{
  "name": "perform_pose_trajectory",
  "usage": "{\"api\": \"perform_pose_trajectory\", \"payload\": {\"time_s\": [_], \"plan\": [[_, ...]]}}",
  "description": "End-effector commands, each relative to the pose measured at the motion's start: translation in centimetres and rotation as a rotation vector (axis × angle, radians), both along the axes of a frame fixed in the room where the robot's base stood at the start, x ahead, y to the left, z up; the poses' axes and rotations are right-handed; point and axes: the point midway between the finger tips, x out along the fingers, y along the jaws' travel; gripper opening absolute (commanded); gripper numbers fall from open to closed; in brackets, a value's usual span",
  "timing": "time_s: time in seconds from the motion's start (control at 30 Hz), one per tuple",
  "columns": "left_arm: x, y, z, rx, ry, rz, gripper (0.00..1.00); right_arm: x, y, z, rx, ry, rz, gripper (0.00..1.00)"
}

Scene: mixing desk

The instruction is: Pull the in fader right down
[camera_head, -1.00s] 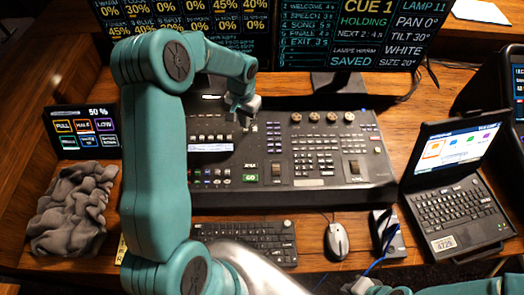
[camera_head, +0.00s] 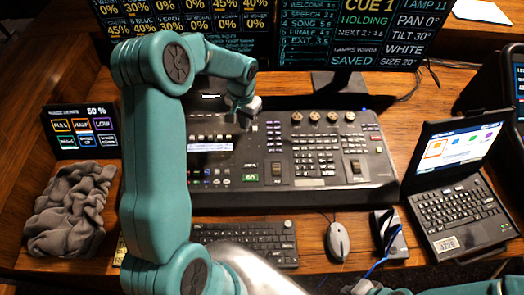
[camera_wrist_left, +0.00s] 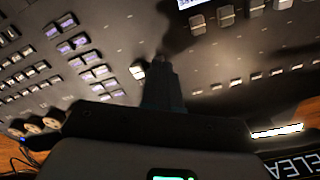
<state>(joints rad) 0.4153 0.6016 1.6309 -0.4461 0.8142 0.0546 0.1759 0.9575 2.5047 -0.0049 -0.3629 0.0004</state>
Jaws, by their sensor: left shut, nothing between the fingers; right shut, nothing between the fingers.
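The dark mixing desk (camera_head: 315,185) lies in the middle of the head view. Two slots with fader caps show on its front part, one left (camera_head: 276,170) and one right (camera_head: 355,168). I cannot tell which control is the in fader. My left gripper (camera_head: 245,118) is shut and empty over the desk's upper middle, partly hidden by its own wrist. In the left wrist view its fingers (camera_wrist_left: 162,75) are together beside a small white-lit key, with several fader caps (camera_wrist_left: 226,16) at the top. My right gripper (camera_head: 360,286) shows only in part at the bottom edge, shut and empty.
A keyboard (camera_head: 245,242) and a mouse (camera_head: 338,241) lie in front of the desk. A laptop (camera_head: 455,200) stands to the right. A crumpled grey cloth (camera_head: 72,210) and a small screen (camera_head: 82,130) are to the left. Large monitors stand behind.

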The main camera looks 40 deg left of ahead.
Motion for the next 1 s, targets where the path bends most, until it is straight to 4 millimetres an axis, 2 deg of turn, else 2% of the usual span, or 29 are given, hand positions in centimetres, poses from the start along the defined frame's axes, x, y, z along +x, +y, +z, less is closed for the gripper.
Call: {"api": "perform_pose_trajectory", "payload": {"time_s": [1.0], "plan": [[-0.37, -0.33, -0.73, 0.0, 0.0, 0.0, 0.0, 0.0, 0.0, -0.97, 0.0, 0.0, 0.0, 0.0]]}}
